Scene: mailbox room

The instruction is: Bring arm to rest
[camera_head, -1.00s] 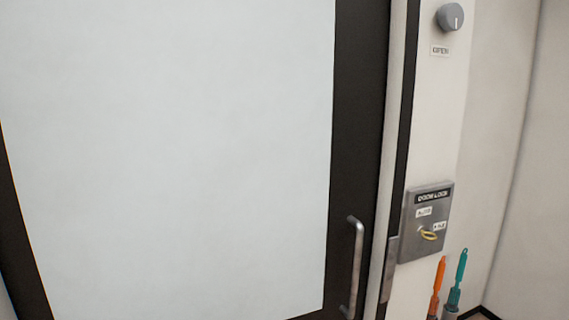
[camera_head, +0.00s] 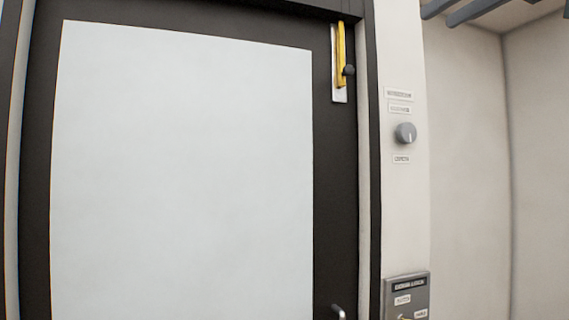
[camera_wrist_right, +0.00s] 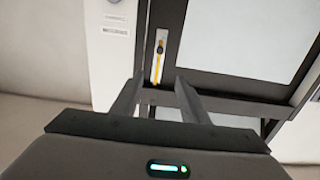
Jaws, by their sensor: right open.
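My right gripper (camera_head: 436,16) shows at the top right edge of the head view, with two grey fingers reaching left, apart and empty. In the right wrist view the right gripper (camera_wrist_right: 159,78) is open, with nothing between its fingers, and the room appears upside down. Its body fills the bottom of that view. The fingers touch nothing that I can make out. My left gripper is in neither view.
A dark-framed door (camera_head: 335,180) with a white panel fills the left. A yellow lever (camera_head: 341,55) is at its upper right. On the wall beside it are a grey knob (camera_head: 405,133) and a lock plate (camera_head: 393,288). The wall at right is bare.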

